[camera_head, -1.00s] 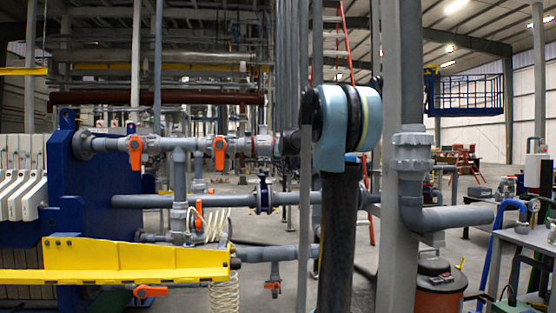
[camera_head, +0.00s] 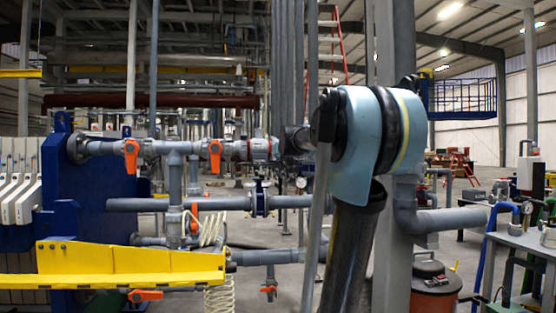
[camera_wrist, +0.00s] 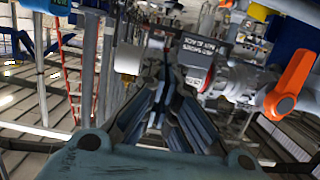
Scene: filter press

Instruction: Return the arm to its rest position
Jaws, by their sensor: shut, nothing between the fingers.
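My arm shows in the camera_head view as a large teal joint (camera_head: 362,135) with a dark link below it, to the right of the pipework. My gripper (camera_wrist: 163,78) is in the middle of the camera_wrist view, its fingers together with nothing held. Its tips cannot be made out in the camera_head view. In the camera_wrist view, a grey pipe with an orange valve handle (camera_wrist: 292,80) lies right of the fingers. I cannot tell the distance between them.
Grey pipes with orange handles (camera_head: 215,155) run left of the arm. A blue filter press plate (camera_head: 90,180) and a yellow beam (camera_head: 130,262) stand farther left. A grey column (camera_head: 400,60) rises behind my arm. A red bin (camera_head: 434,290) and a bench (camera_head: 525,238) are at right.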

